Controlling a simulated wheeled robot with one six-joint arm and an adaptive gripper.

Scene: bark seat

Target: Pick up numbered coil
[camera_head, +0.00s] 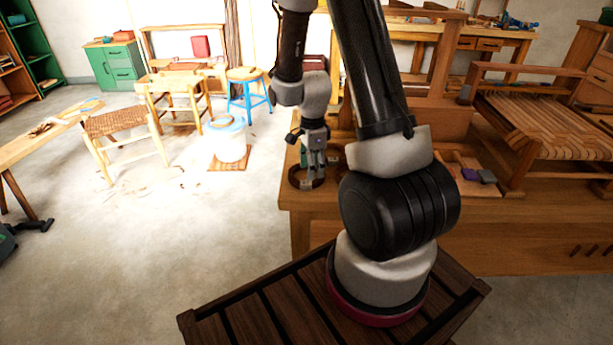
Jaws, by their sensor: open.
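A dark brown coil (295,182), ring-shaped, lies near the left front corner of the wooden workbench (295,207). A small pale patch shows on its front side; I cannot read a number on it. My gripper (312,181) points down over the coil, with its fingers at the ring and partly covering it. The fingers are open; I cannot tell whether they touch the coil. Another brown rounded shape, perhaps a second coil (336,156), shows just behind, partly hidden by my gripper and arm.

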